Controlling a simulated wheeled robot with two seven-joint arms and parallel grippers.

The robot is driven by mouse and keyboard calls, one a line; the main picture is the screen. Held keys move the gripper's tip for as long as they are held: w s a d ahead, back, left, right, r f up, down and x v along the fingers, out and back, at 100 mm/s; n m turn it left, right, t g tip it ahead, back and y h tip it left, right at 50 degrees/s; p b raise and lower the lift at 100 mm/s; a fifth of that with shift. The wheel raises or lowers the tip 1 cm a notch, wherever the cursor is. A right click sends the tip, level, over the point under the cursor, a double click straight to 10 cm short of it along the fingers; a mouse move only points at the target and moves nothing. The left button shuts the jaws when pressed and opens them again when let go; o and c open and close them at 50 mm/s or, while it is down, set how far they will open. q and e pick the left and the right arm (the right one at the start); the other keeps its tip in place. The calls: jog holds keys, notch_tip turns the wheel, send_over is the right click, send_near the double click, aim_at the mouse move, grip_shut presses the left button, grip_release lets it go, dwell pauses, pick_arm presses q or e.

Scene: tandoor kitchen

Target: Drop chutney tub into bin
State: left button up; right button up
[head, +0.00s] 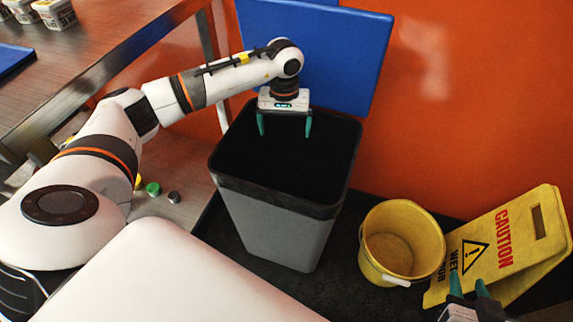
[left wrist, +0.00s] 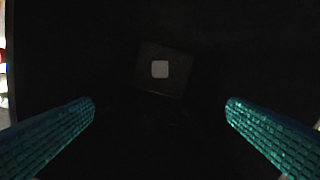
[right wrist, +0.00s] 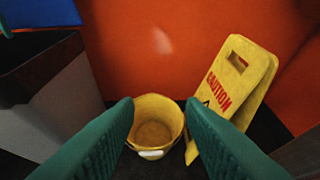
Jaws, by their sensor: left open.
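The bin (head: 275,195), grey with a black rim, stands on the dark floor mat under a tilted blue panel. My left gripper (head: 285,128) is open and empty over the bin's mouth, fingers pointing down. In the left wrist view, a small pale square thing (left wrist: 160,69) lies deep in the dark bin, between and well beyond the spread fingers; it looks like a tub, but no label can be made out. Similar white labelled tubs, one of them here (head: 54,13), stand on the counter at the upper left. My right gripper (head: 469,290) is open and empty at the lower right.
A yellow bucket (head: 384,262) and a yellow caution sign (head: 505,240) stand right of the bin. A blue panel (head: 330,45) leans on the orange wall behind it. The steel counter (head: 100,60) is at the left. Small caps, one green (head: 153,188), lie on a lower shelf.

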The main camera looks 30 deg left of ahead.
pick_arm(q)
notch_tip(320, 180, up, 8)
jog(key=p, duration=0.1)
jog(key=shift+r+p, duration=0.2)
jog(key=shift+p, duration=0.1)
pick_arm(e)
jog(key=s+d+f+g+h, duration=0.1)
jog(key=s+d+f+g, duration=0.1)
jog(key=s+f+g, duration=0.2)
jog(key=shift+s+d+f+g+h, duration=0.3)
jog(key=shift+s+g, duration=0.3)
jog(key=shift+s, duration=0.6)
pick_arm(q)
jog(key=shift+s+f, duration=0.1)
pick_arm(e)
jog(key=shift+s+f, duration=0.1)
